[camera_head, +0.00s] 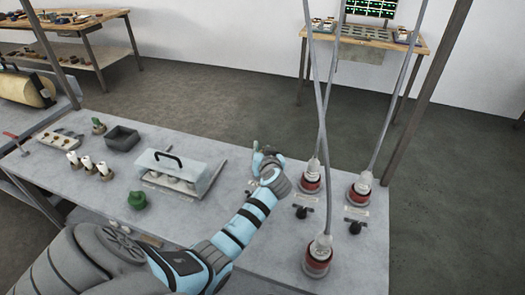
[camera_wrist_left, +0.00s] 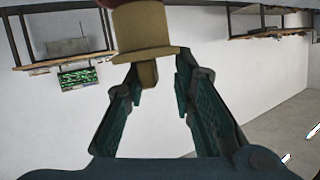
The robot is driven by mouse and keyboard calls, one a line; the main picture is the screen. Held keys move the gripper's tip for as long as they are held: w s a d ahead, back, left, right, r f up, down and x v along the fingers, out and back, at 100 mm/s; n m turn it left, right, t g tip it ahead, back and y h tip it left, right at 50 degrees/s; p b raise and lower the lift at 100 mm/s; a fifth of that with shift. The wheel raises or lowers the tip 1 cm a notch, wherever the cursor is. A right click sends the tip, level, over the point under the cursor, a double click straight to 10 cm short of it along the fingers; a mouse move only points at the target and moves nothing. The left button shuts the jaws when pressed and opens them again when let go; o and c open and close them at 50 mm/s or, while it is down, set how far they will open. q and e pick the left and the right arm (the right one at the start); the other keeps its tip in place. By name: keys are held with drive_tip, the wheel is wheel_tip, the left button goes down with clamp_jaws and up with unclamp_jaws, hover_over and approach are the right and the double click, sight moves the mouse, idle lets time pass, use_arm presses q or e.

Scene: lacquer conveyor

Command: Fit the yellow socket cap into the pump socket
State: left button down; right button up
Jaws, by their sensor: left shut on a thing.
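My left arm reaches across the table in the head view, and its gripper (camera_head: 262,165) is mostly hidden behind my wrist. In the left wrist view the gripper (camera_wrist_left: 158,80) is shut on the yellow socket cap (camera_wrist_left: 146,32), whose narrow stem points down between the two fingers. The cap does not show in the head view. Three red sockets, one at the back (camera_head: 311,187), one at the right (camera_head: 357,198) and one in front (camera_head: 316,268), each carry a pale plug with a grey cable. I cannot tell which is the pump socket. My right gripper is not in view.
Small dark pieces on labels (camera_head: 355,226) sit near the sockets. A lidded case with a black handle (camera_head: 180,172), a dark open box (camera_head: 122,138), a green object (camera_head: 137,201) and white-topped parts (camera_head: 88,164) stand left. Cables rise above the sockets.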

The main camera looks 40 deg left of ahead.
use_arm(q)
drive_tip(key=shift+f+b, duration=1.95)
drive_tip(key=shift+f, duration=0.1)
drive_tip(key=c, duration=1.3)
unclamp_jaws()
drive_tip(key=shift+d, duration=0.1)
drive_tip(key=v, duration=1.2)
drive_tip(key=shift+r, duration=0.1)
